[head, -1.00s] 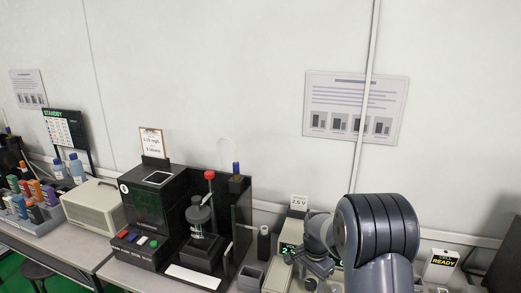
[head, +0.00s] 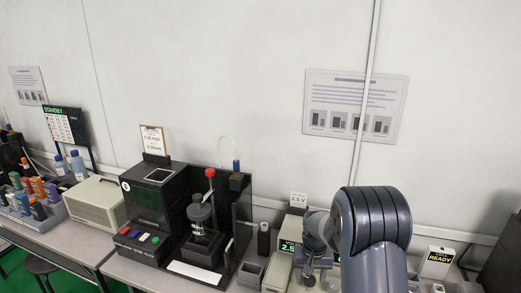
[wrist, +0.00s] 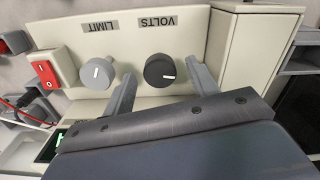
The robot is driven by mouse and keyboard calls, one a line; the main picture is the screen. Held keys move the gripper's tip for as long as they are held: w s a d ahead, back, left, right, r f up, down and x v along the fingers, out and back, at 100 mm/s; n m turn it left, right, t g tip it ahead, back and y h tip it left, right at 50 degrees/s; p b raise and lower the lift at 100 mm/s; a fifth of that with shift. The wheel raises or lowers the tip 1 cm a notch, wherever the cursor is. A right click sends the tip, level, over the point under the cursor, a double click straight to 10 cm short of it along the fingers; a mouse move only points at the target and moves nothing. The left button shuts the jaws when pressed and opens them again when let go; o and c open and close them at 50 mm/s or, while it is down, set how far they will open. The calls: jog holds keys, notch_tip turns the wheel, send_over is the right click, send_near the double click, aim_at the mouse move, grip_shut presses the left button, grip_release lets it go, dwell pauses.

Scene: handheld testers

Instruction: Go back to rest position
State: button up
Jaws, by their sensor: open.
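My gripper (wrist: 164,78) is open in the wrist view, its two grey fingers spread. The dark VOLTS knob (wrist: 160,70) of a cream power supply panel (wrist: 150,45) shows between the fingertips, with a gap on either side. A grey LIMIT knob (wrist: 97,74) and a red switch (wrist: 46,75) are left of it. In the head view my gripper (head: 318,262) is partly hidden by my arm, in front of the power supply (head: 278,275), whose green display reads about 2.5. A card marked 2.5 V (head: 298,200) stands above it.
A black tester (head: 150,210) with a clamped jar (head: 200,212) stands to the left. A small dark bottle (head: 264,238) and grey bin (head: 250,274) lie between it and the supply. A READY display (head: 438,259) is at right. Red and black leads (wrist: 30,112) show at the wrist view's left.

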jog(key=n+p, duration=0.1)
jog(key=n, duration=0.3)
jog(key=shift+r+p, duration=0.1)
jog(key=shift+p, duration=0.3)
jog(key=n+p, duration=0.2)
jog(key=n, duration=0.2)
jog(key=shift+n+p, duration=0.3)
jog(key=shift+p, duration=0.05)
jog(key=shift+r, duration=0.7)
jog(key=shift+r, duration=0.1)
